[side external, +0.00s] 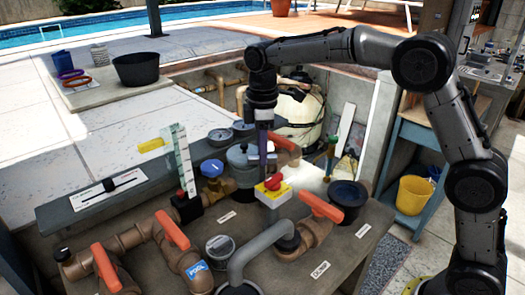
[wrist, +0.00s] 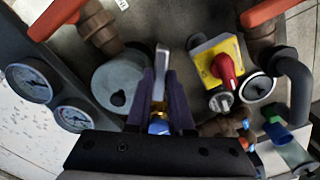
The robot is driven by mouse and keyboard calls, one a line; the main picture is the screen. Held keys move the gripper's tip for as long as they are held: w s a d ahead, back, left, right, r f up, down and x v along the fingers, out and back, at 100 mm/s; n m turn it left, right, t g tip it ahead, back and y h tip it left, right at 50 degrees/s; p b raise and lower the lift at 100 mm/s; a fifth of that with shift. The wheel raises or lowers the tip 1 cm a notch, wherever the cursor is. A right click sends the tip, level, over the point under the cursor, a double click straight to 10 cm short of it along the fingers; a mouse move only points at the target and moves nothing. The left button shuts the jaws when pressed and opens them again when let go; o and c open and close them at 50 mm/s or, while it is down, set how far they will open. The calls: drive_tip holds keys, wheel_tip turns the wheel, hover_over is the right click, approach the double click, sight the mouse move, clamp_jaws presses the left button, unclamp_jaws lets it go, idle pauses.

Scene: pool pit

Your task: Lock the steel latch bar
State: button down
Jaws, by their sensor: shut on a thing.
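My gripper (side external: 263,170) points down between the grey round-lidded housing (side external: 238,155) and the yellow box with a red rotary knob (side external: 273,187). In the wrist view its two purple fingers (wrist: 160,76) are shut on a narrow grey metal bar, which looks like the steel latch bar (wrist: 161,59). The bar shows between and just beyond the fingertips, beside the grey housing (wrist: 121,84). The fingers hide its near part. In the side view I cannot make out the bar or whether it is locked.
Orange-handled valves (side external: 172,230) on brown pipes crowd the bench. A grey bent pipe (side external: 262,240) stands in front, a black cup (side external: 347,194) to the right. Gauges (side external: 220,137) stand behind, and a blue knob (side external: 212,168) is left of the housing. Clear paving lies at far left.

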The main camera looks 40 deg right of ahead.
drive_tip(key=m, duration=0.5)
drive_tip(key=shift+m, duration=0.3)
drive_tip(key=m, duration=0.5)
drive_tip(key=shift+r, duration=0.1)
idle(0.3)
drive_tip(key=c, duration=0.8)
unclamp_jaws()
wheel_tip(320, 180, up, 14)
